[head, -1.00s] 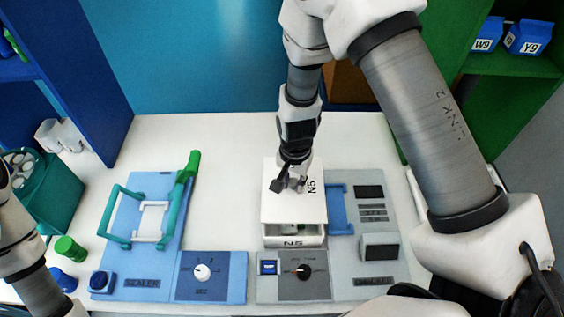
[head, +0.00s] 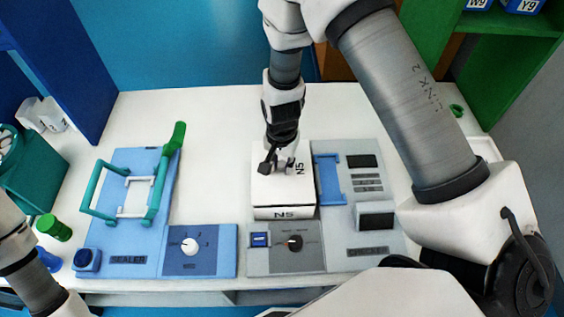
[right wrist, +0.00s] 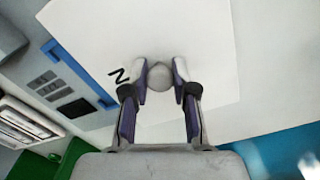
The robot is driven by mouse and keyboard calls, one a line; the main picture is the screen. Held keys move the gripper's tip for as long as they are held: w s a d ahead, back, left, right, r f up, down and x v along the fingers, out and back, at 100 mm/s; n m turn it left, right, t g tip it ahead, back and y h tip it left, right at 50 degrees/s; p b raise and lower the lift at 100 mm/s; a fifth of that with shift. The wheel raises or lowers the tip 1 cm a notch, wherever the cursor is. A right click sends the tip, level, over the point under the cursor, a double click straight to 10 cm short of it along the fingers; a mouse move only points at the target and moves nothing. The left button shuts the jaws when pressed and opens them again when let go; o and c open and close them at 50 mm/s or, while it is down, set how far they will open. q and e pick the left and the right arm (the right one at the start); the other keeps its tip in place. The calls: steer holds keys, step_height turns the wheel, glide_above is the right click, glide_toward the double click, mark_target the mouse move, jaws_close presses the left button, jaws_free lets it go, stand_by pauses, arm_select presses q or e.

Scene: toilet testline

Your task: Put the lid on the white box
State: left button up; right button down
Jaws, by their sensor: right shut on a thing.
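The white box (head: 268,213), marked N5 on its front, stands on the grey machine in the head view. The white lid (head: 298,191), also marked N5, lies over the box top, and no gap shows at the front. The lid fills much of the right wrist view (right wrist: 205,35). My right gripper (head: 279,169) is above the lid, with its fingers shut on the lid's round knob (right wrist: 160,76). The box is hidden under the lid in the right wrist view. Only links of my left arm show at the left edge; its gripper is out of view.
The grey machine (head: 338,238) has a blue bracket (head: 328,180) beside the box. A blue sealer (head: 135,240) with a green-handled frame stands to the left. A green cap (head: 54,228) lies near a teal bin (head: 35,178). The white table behind the machines is clear.

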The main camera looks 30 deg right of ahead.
steer(key=shift+s+a+r, duration=0.1)
steer(key=shift+s+r, duration=0.05)
steer(key=shift+s, duration=0.05)
steer(key=shift+w, duration=0.15)
steer(key=shift+f, duration=0.45)
stand_by(0.5)
steer(key=c, duration=0.8)
jaws_free()
steer(key=shift+c, duration=0.2)
steer(key=r+p, duration=0.6)
steer(key=r, duration=0.1)
steer(key=shift+s+p, duration=0.2)
steer(key=shift+p, duration=0.1)
